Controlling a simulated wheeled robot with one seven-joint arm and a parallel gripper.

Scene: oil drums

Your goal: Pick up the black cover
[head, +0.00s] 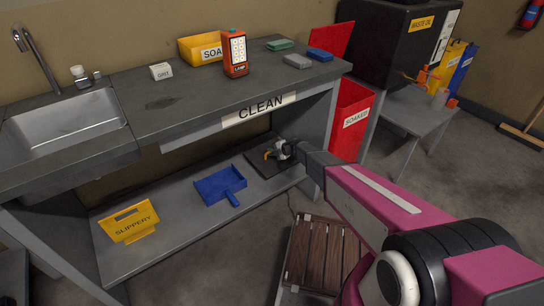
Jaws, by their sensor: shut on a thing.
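The black cover (259,167) is a flat dark square piece at the right end of the lower shelf, under the bench. My gripper (272,153) is at its upper middle, shut on it, with my pink arm reaching in from the lower right. The gripper and wrist hide part of the cover. I cannot tell whether the cover rests on the shelf or is slightly above it.
A blue dustpan (219,186) lies left of the cover on the lower shelf (175,237). A yellow SLIPPERY sign (128,222) is farther left. The bench top (185,98) overhangs. A red SOAKED bin (352,120) stands right. A wooden slatted piece (322,255) is below.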

